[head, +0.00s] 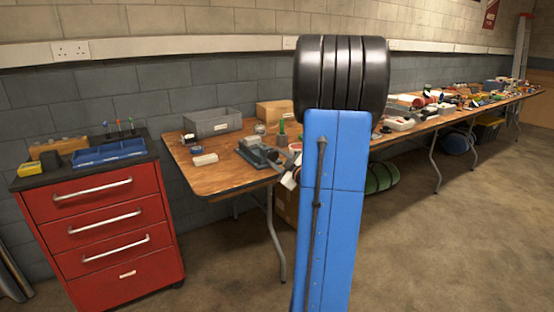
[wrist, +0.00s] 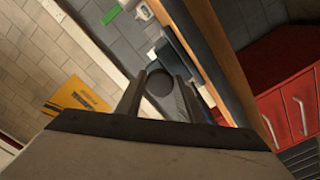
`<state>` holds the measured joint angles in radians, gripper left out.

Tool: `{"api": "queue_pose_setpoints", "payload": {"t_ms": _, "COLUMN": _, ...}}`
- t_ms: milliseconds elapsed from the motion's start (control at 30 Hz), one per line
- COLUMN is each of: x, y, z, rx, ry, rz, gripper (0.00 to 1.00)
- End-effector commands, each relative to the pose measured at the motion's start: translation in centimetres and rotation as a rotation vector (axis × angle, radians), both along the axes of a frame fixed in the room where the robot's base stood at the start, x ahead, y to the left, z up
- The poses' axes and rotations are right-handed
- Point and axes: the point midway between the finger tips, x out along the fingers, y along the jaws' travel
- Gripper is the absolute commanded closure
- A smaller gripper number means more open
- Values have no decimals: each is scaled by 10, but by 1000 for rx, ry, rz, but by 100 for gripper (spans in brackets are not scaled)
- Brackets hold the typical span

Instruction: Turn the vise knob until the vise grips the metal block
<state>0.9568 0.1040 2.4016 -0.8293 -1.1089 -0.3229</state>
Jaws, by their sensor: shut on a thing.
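The vise (head: 258,153) is a grey-green tool on the near part of the wooden workbench. In the wrist view its body (wrist: 176,58) lies just beyond my fingers. The dark round vise knob (wrist: 158,82) sits between my two fingers, and my gripper (wrist: 158,92) is shut on it. In the head view my gripper (head: 291,174) shows only partly, at the right of the vise by the bench's front edge; my blue arm hides the rest. I cannot make out the metal block or whether the jaws touch it.
A grey bin (head: 212,122) and a cardboard box (head: 277,111) stand behind the vise. A small white block (head: 205,159) lies to its left. A red drawer cabinet (head: 110,225) with a blue tray (head: 108,153) stands left of the bench. The floor in front is clear.

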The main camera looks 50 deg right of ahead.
Motion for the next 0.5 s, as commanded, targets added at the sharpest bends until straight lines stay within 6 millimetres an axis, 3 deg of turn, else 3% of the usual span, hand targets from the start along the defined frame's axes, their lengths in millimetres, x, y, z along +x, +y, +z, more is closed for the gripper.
{"api": "queue_pose_setpoints", "payload": {"t_ms": 500, "x": 0, "y": 2, "z": -3, "rx": 476, "ry": -111, "rz": -2, "gripper": 88}}
